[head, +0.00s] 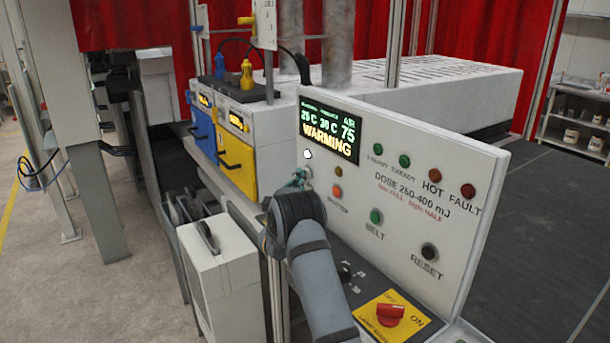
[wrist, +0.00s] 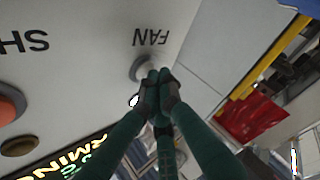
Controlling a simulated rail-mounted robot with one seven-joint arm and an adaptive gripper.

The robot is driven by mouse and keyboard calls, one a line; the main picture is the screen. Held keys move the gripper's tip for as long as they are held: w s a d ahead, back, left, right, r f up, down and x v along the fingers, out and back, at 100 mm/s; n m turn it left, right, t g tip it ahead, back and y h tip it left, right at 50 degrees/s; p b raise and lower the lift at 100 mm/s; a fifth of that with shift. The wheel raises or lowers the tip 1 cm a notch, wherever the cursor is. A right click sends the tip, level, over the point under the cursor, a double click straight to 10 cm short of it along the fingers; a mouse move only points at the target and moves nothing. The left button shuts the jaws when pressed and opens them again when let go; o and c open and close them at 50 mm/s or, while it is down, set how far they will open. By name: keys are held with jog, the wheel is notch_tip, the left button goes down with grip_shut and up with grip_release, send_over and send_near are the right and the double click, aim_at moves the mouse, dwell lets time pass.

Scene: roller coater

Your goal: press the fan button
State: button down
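The fan button is a round grey button (wrist: 138,68) under the upside-down FAN label in the wrist view. My gripper (wrist: 160,76) has its dark green fingers together with nothing seen between them. The fingertips overlap the right side of the button; whether they touch it I cannot tell. In the head view my gripper (head: 298,180) is at the left part of the white control panel (head: 470,240), and the fan button is mostly hidden behind it and my arm.
The orange shutter button (head: 336,191) and an amber lamp (head: 338,172) lie just right of my gripper. A white lit lamp (head: 307,154) and the WARMING display (head: 328,130) are above. A red switch (head: 390,314) stands low in front. Yellow (head: 238,165) and blue (head: 203,130) drawers stand behind left.

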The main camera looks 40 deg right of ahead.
jog(key=shift+s+d+f, duration=0.35)
jog(key=shift+f, duration=0.05)
jog(key=shift+s+a+b, duration=0.15)
jog(key=shift+a+b, duration=0.6)
jog(key=shift+a, duration=0.05)
jog(key=shift+w+a+r+b, duration=0.15)
jog(key=shift+a+b, duration=0.25)
jog(key=shift+a, duration=0.5)
jog(key=shift+w+a+r+b, duration=0.15)
jog(key=shift+a+b, duration=0.3)
jog(key=shift+a, duration=0.5)
jog(key=shift+w+a+b, duration=0.2)
jog(key=shift+a+b, duration=0.2)
jog(key=shift+a, duration=0.5)
